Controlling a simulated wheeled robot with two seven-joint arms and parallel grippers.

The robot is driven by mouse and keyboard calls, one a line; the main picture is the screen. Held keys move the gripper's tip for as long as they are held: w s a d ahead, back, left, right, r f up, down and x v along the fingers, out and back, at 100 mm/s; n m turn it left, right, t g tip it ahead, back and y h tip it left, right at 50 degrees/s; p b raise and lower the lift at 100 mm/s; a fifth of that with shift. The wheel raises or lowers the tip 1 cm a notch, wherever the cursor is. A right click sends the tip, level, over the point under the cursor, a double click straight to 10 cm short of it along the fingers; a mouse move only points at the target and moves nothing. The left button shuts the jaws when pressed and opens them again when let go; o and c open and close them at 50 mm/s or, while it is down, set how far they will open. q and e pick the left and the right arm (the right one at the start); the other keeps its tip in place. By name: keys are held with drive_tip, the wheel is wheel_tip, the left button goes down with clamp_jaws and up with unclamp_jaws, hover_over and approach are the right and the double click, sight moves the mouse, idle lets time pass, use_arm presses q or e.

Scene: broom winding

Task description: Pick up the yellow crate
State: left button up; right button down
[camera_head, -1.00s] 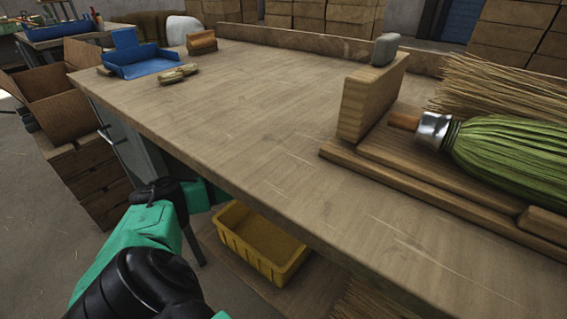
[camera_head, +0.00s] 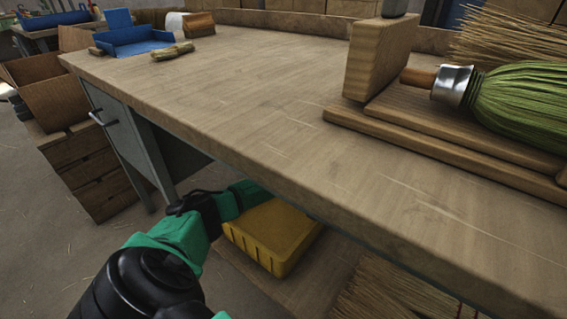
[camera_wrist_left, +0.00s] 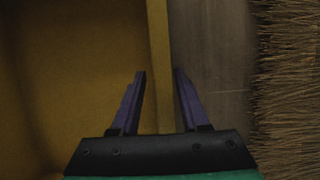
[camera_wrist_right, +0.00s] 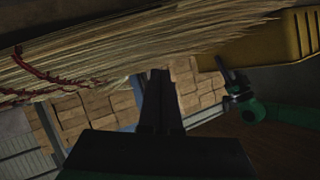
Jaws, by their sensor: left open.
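The yellow crate (camera_head: 272,236) sits low under the workbench, partly hidden by the bench edge and my left arm. My left arm reaches under the bench, where the bench top hides its gripper in the head view. In the left wrist view my left gripper (camera_wrist_left: 160,72) is open, with the crate's wall (camera_wrist_left: 158,45) running between its fingers, one on the inner side and one on the outer side. The crate also shows in the right wrist view (camera_wrist_right: 270,40), beside my left gripper (camera_wrist_right: 230,75). My right gripper (camera_wrist_right: 161,72) looks shut and empty.
Bristle bundles (camera_head: 390,290) lie right of the crate, close by in the left wrist view (camera_wrist_left: 290,90). The workbench (camera_head: 240,100) overhangs the crate. On it are a green broom head (camera_head: 520,100), a wooden fixture (camera_head: 380,55) and a blue tray (camera_head: 135,42).

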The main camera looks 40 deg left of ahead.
use_arm(q)
drive_tip(key=shift+r, duration=0.1)
clamp_jaws()
idle(1.2)
drive_tip(key=shift+r, duration=0.1)
